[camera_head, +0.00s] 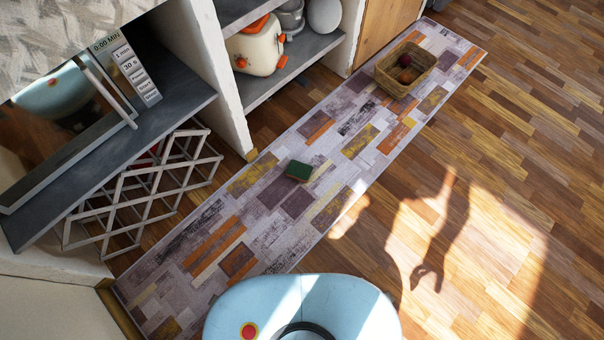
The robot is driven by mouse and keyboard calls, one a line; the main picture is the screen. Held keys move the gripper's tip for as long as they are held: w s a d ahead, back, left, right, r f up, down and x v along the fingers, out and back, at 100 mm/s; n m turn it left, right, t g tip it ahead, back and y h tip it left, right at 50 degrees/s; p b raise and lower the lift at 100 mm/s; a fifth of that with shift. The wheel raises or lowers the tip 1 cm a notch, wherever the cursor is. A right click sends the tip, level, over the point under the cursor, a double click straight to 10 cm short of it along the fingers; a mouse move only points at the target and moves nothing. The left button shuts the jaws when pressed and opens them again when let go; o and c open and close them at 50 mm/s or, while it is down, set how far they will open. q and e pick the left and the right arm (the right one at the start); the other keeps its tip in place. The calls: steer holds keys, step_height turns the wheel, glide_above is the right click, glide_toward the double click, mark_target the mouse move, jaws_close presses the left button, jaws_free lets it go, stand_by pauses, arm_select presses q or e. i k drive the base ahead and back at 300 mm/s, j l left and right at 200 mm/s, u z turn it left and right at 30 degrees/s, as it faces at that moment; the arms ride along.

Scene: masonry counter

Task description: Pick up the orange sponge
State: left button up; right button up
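A small block with a dark green top (299,170) lies flat on the patterned runner, near the middle of the camera_head view. It looks like a sponge, and its thin lower edge looks paler; I cannot make out a clear orange on it. Neither of my grippers is in view. Only a shadow of an arm with a gripper shows on the wooden floor at the right.
The long runner (268,236) crosses the floor diagonally. A wicker basket (405,88) with round items stands at its far end. The wooden floor (530,130) at right is clear.

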mark_target(301, 171)
steer(key=i+l+u, duration=0.1)
steer(key=l, duration=0.25)
steer(key=i+l+u, duration=0.15)
steer(key=i+l, duration=0.15)
steer(key=i+l+u, duration=0.1)
steer(key=l, duration=0.3)
steer(key=i+l+u, duration=0.1)
steer(key=l, duration=0.25)
steer(key=i+l+u, duration=0.1)
steer(key=i+l, duration=0.15)
steer(key=l, duration=0.15)
steer(key=u, duration=1.5)
